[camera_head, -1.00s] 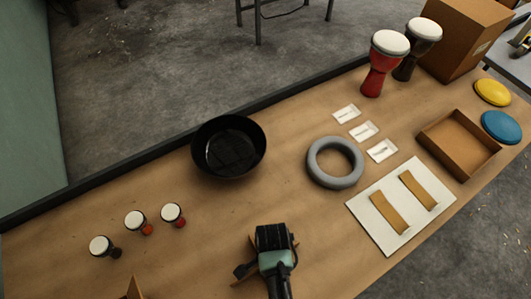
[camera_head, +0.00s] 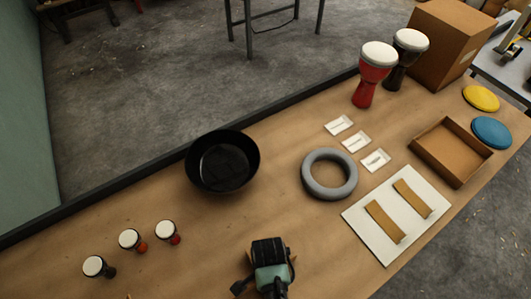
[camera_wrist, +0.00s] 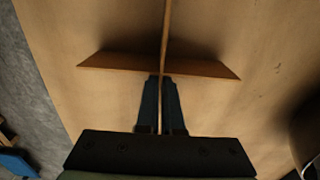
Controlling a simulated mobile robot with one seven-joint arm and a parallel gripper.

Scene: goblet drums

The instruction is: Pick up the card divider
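The card divider (camera_wrist: 205,68) is brown card with two crossing panels, standing on the table in the wrist view. One panel runs across the picture and the other runs away from me, edge-on. My gripper (camera_wrist: 161,86) has its dark fingers on either side of the edge-on panel, close against it with no clear gap. In the head view my gripper (camera_head: 270,246) hides most of the divider, and only small brown corners show beside it.
A black bowl (camera_head: 222,161), a grey ring (camera_head: 313,186) and several small drums (camera_head: 129,239) stand apart on the table (camera_head: 190,265). A white board (camera_head: 360,224) with two card strips and an open box (camera_head: 451,151) lie right. Tall drums (camera_head: 371,75) stand behind.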

